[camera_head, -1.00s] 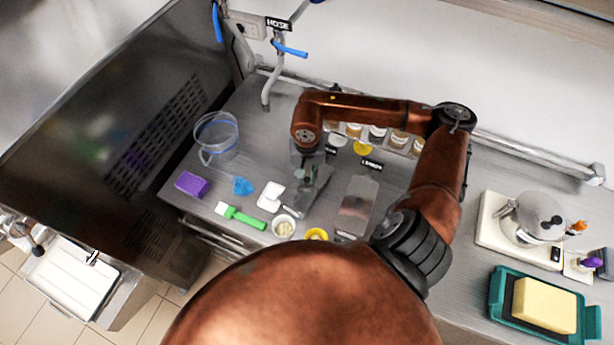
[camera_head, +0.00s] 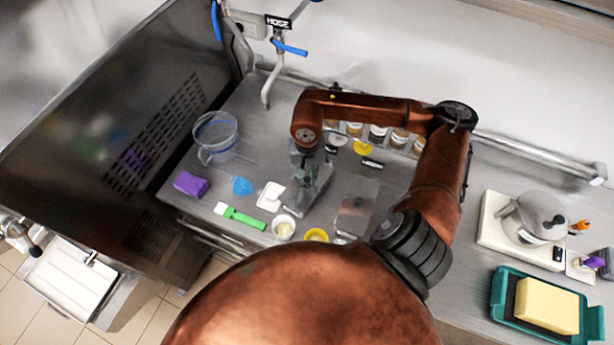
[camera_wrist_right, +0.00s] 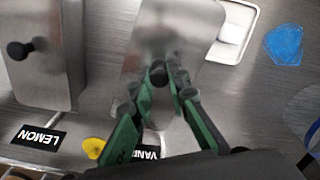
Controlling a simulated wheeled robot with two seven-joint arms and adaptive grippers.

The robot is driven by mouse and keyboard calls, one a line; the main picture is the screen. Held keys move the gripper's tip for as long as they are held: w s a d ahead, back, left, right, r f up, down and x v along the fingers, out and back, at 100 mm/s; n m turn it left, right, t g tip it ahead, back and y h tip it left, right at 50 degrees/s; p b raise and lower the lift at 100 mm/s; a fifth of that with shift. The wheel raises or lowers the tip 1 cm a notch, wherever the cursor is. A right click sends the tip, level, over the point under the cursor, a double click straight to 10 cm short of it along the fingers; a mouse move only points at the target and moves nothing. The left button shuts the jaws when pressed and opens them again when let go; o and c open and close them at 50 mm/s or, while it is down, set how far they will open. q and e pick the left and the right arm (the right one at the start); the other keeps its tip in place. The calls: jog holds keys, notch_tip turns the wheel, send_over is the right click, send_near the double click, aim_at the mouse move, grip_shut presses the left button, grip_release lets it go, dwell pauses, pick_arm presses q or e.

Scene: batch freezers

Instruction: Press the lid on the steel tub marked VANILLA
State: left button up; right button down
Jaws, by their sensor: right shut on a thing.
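The steel lid (camera_wrist_right: 190,35) lies under my right gripper (camera_wrist_right: 158,75), whose green fingers are shut on its dark knob. In the head view the right gripper (camera_head: 308,181) points down at the lid (camera_head: 318,190). The lid is at the VANILLA tub, whose black label (camera_wrist_right: 147,153) is partly hidden by a finger. The tub's body is mostly covered by lid and gripper. I cannot tell whether the lid sits flush on the rim or slightly above it. My left gripper is not in view.
The lidded LEMON tub (camera_head: 357,206) stands close on the right. Jars (camera_head: 378,132) line the back. A clear jug (camera_head: 215,137), purple block (camera_head: 191,184), blue item (camera_head: 242,186), white item (camera_head: 270,195), green-handled tool (camera_head: 240,216) and small cups (camera_head: 284,227) lie left and front.

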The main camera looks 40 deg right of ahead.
dwell(0.3)
jog(key=c, duration=1.8)
grip_release()
jog(key=shift+o, duration=0.2)
jog(key=o, duration=0.5)
jog(key=shift+c, duration=0.2)
jog(key=shift+r, duration=0.1)
jog(key=shift+r+p, duration=1.25)
jog(key=shift+r, duration=2.2)
jog(key=shift+c, duration=0.7)
grip_shut()
